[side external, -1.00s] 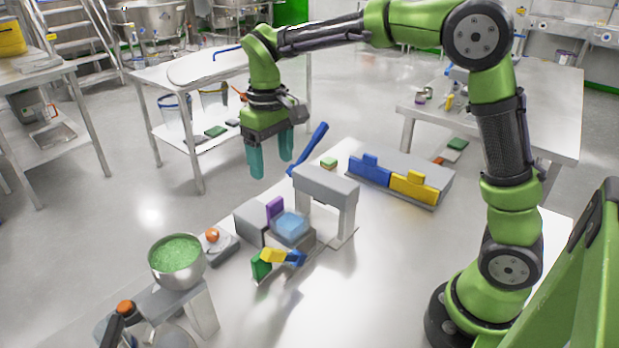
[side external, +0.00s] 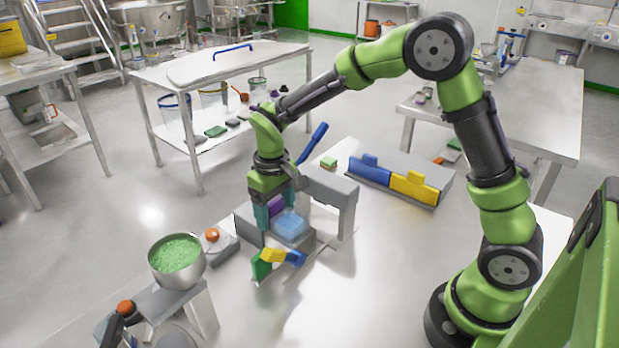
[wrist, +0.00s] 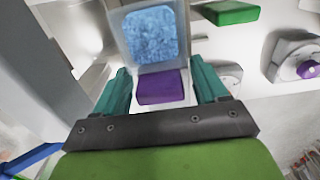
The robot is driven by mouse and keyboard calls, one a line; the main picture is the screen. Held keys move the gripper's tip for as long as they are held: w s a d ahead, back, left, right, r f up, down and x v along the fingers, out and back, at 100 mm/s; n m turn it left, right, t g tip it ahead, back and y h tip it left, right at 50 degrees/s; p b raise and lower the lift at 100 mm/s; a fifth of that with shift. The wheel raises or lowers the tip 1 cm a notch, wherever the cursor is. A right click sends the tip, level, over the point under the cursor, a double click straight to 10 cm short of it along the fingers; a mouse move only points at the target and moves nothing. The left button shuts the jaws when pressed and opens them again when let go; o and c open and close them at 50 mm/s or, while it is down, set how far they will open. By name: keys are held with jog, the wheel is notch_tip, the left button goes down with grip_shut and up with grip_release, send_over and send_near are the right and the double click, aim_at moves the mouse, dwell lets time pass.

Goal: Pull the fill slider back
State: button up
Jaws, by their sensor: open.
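A purple tab (side external: 276,206), which I take to be the fill slider's handle, stands at a grey block (side external: 246,224) beside a translucent blue box (side external: 291,226). In the wrist view the purple tab (wrist: 162,88) lies between my two teal fingers, with the blue box (wrist: 150,36) just beyond it. My gripper (side external: 277,214) points down over the block, with a finger on each side of the tab. The fingers are open, and a gap shows between them and the tab in the wrist view. The far finger is partly hidden in the side view.
A grey arch (side external: 334,186) stands close to the right of my gripper, with a blue lever (side external: 313,143) behind. Green, yellow and blue flaps (side external: 273,256) sit in front. A bowl of green granules (side external: 177,258) and an orange knob (side external: 212,235) are left.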

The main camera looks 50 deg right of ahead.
jog(key=c, duration=1.2)
jog(key=w, duration=1)
jog(key=shift+r, duration=0.1)
jog(key=o, duration=1.2)
notch_tip(320, 180, up, 17)
